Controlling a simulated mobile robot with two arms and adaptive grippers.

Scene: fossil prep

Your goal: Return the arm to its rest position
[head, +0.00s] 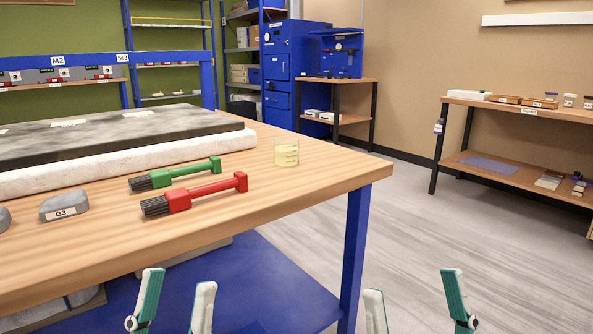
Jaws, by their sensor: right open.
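My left gripper (175,303) shows at the bottom of the head view, in front of the table's near side. Its two teal and white fingers are spread apart with nothing between them. My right gripper (413,302) is at the bottom right, over the floor beyond the table's corner. Its fingers are wide apart and empty. Most of both arms is out of view below.
The wooden table (330,182) holds a green brush (180,173), a red brush (200,193), a beaker of yellowish liquid (286,153), a grey stone marked G3 (64,205) and a dark slab (110,131). Open floor (460,240) lies to the right, before a shelf bench (520,112).

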